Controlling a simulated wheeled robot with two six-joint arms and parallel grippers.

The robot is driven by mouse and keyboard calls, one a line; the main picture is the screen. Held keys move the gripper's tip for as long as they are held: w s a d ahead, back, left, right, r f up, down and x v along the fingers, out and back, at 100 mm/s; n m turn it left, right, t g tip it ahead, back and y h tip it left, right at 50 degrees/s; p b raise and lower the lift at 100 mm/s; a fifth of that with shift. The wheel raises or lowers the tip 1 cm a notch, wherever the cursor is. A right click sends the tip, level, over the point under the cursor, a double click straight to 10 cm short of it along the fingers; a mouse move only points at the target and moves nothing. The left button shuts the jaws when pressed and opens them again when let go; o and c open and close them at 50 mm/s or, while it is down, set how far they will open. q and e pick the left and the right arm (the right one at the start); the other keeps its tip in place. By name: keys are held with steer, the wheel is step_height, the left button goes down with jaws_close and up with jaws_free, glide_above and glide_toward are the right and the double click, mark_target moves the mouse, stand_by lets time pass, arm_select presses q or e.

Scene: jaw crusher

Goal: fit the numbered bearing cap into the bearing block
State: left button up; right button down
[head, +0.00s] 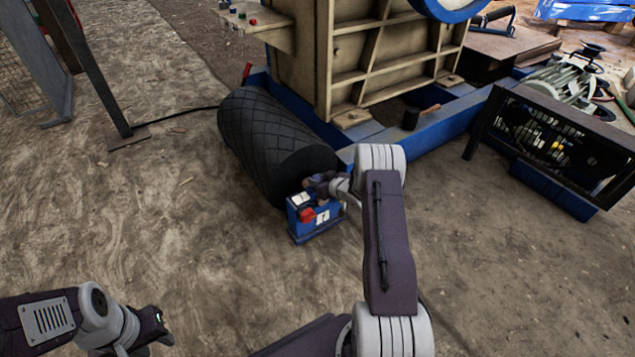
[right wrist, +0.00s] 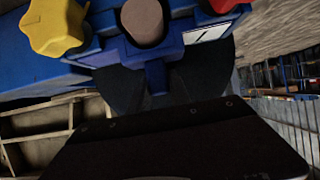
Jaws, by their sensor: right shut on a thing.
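A blue bearing block (head: 312,233) with white labels and a red knob stands on the ground against the end of the dark ribbed roller. My right gripper (head: 322,184) reaches its top from behind and is shut on a blue part, which I take to be the bearing cap (right wrist: 155,76). In the right wrist view this blue part shows between dark finger shapes, below a brown round end, a yellow knob and a white label. The cap's number is not readable, and whether it is seated is hidden. My left gripper (head: 150,335) is low at the left, away from the block; its jaw opening is unclear.
The black ribbed roller (head: 268,140) lies beside the blue base frame (head: 425,128) of the cream crusher (head: 375,55). A dark-framed machine (head: 555,140) stands at the right. A metal fence post (head: 95,75) is at the left.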

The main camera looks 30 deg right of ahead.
steer(key=c, duration=1.6)
jaws_free()
steer(key=shift+f, duration=0.15)
steer(key=o, duration=0.4)
